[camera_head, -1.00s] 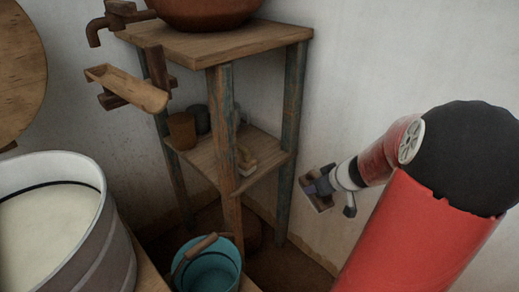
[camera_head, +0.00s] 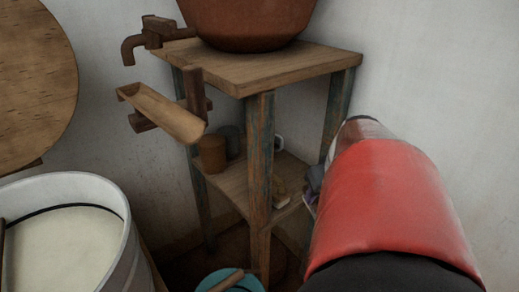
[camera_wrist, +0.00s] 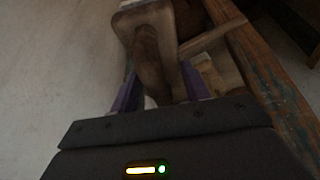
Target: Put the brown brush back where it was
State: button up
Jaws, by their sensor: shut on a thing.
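My gripper (camera_wrist: 160,95) is shut on the brown brush (camera_wrist: 149,55), which sits between its two purple fingers in the wrist view. In the head view my gripper (camera_head: 312,182) is mostly hidden behind my red arm, at the right side of the wooden stand, level with its lower shelf (camera_head: 232,182). The brush cannot be made out in the head view. In the wrist view the brush is close to the stand's painted leg (camera_wrist: 262,75); whether it touches the shelf I cannot tell.
On the lower shelf stand a brown cup (camera_head: 213,154), a dark cup (camera_head: 231,140) and a small yellowish object (camera_head: 280,192). A large clay pot (camera_head: 245,22) is on top. A teal bucket (camera_head: 245,282) is below. The stand's front leg (camera_head: 259,150) is an obstacle.

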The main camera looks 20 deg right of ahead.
jog(key=w, duration=1.1)
jog(key=w+d, duration=0.1)
jog(key=w, duration=0.4)
jog(key=shift+w+d, duration=0.1)
jog(key=shift+w, duration=0.05)
jog(key=shift+w+f, duration=0.25)
jog(key=shift+f, duration=0.05)
notch_tip(320, 180, down, 3)
jog(key=shift+s+b, duration=0.1)
jog(key=shift+b, duration=0.2)
jog(key=o, duration=1.1)
jog(key=shift+c, duration=0.2)
jog(key=s+r, duration=0.2)
jog(key=r, duration=0.1)
jog(key=shift+s+p, duration=0.15)
jog(key=shift+p, duration=0.25)
jog(key=s, duration=0.7)
jog(key=s+a, duration=0.1)
jog(key=s, duration=0.2)
jog(key=shift+s+f, duration=0.1)
jog(key=shift+s, duration=0.3)
